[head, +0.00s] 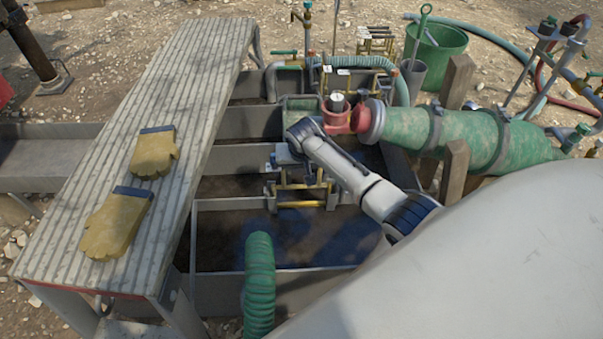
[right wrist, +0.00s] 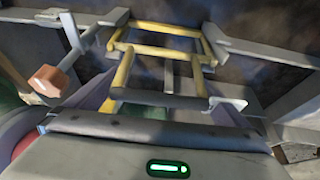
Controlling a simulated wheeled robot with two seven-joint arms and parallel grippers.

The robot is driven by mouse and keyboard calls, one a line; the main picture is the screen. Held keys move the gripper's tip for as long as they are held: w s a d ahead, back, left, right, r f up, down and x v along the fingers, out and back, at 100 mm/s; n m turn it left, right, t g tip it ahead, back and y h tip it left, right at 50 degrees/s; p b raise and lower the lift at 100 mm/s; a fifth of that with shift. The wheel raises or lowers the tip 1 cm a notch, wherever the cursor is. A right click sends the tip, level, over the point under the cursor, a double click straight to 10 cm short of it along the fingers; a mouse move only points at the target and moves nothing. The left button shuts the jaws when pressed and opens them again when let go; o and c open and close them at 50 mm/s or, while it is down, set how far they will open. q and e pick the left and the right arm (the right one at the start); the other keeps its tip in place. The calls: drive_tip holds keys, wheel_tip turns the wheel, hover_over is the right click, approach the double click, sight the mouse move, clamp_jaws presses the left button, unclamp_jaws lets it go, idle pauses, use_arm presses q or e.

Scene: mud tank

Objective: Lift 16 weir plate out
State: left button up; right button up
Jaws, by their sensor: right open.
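My right gripper (head: 285,160) is low over the mud tank, near a frame with yellow bars (head: 302,204) and grey side pieces. In the right wrist view the yellow-barred frame (right wrist: 165,28) lies straight ahead of the gripper (right wrist: 168,88), with a grey bar across the near part. The jaws are open; I cannot tell whether they touch the frame. No number 16 can be read, so I cannot tell for sure which piece is the weir plate. My left gripper is not in view.
Grey walls (head: 235,203) divide the tank, with dark mud between. A ribbed walkway (head: 190,75) with yellow gloves (head: 154,155) lies left. A green hose (head: 260,285) rises in front. A large green pipe (head: 475,137) with a red end is right. A red-brown block (right wrist: 48,80) shows beside the jaws.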

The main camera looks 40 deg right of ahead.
drive_tip(key=c, duration=1.8)
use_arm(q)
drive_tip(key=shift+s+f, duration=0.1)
use_arm(e)
drive_tip(key=shift+o, duration=0.2)
drive_tip(key=shift+r, duration=0.1)
